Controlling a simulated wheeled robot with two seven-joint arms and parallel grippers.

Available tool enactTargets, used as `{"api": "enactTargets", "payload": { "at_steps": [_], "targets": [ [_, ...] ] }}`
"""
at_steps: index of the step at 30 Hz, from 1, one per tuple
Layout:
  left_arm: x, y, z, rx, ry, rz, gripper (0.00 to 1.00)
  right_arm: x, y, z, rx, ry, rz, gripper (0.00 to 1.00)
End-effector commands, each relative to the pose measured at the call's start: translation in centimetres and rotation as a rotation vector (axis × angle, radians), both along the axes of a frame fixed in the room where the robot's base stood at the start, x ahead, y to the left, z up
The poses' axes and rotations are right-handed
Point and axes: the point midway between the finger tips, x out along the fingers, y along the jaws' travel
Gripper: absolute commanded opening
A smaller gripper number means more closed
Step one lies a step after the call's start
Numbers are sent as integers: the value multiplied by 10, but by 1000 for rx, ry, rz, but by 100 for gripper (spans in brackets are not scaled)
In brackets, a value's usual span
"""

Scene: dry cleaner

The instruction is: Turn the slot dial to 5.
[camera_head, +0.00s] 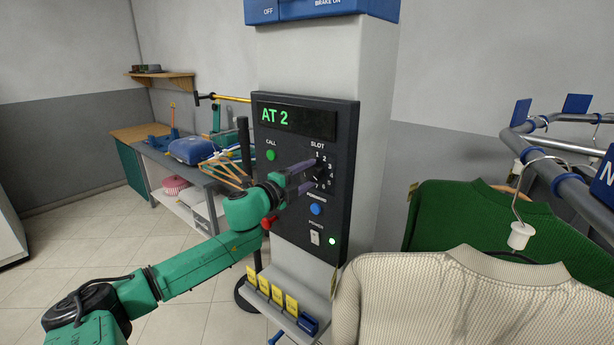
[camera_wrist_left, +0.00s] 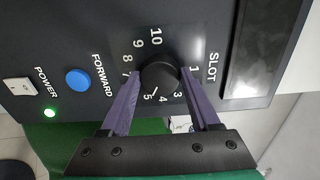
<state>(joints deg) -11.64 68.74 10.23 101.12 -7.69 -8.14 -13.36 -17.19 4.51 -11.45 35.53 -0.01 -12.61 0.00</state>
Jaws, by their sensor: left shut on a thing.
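The slot dial (camera_wrist_left: 160,76) is a round black knob on the dark control panel (camera_head: 268,210). My left gripper (camera_wrist_left: 160,80) has its two purple fingers on either side of the knob and is shut on it. In the wrist view, a short white mark on the knob points toward the printed 5. The 2 and 6 are hidden by my fingers. In the head view, my left gripper (camera_head: 314,172) covers most of the dial. The green display (camera_head: 285,118) reads AT 2. My right gripper is not in view.
A green call button (camera_head: 271,155), a blue forward button (camera_head: 316,209) and a power switch (camera_head: 315,238) with a lit green lamp (camera_head: 332,241) are near the dial. A shelf with yellow tags (camera_head: 278,295) juts out below. Garments (camera_head: 460,300) hang close on the right.

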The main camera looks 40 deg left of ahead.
Motion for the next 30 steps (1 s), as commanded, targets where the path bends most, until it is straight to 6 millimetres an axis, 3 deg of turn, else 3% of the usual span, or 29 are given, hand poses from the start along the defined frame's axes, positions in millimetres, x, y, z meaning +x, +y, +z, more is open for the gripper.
{"api": "enactTargets", "payload": {
  "at_steps": [2, 3, 5, 20, 26, 30],
  "targets": [
    [0, 0, -2, -1, 3, -1, 7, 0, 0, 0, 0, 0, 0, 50],
    [0, 0, -2, -1, 3, -1, 70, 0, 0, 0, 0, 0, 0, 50],
    [0, 0, -2, -1, 3, 0, 92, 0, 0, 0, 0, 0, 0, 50],
    [-8, -1, -3, -6, 3, -2, 92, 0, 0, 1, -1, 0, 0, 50],
    [-30, -1, -3, -2, 6, 0, 92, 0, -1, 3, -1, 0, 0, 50],
    [-57, -1, -1, -5, 7, 2, 92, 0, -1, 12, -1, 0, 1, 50]
  ]
}}
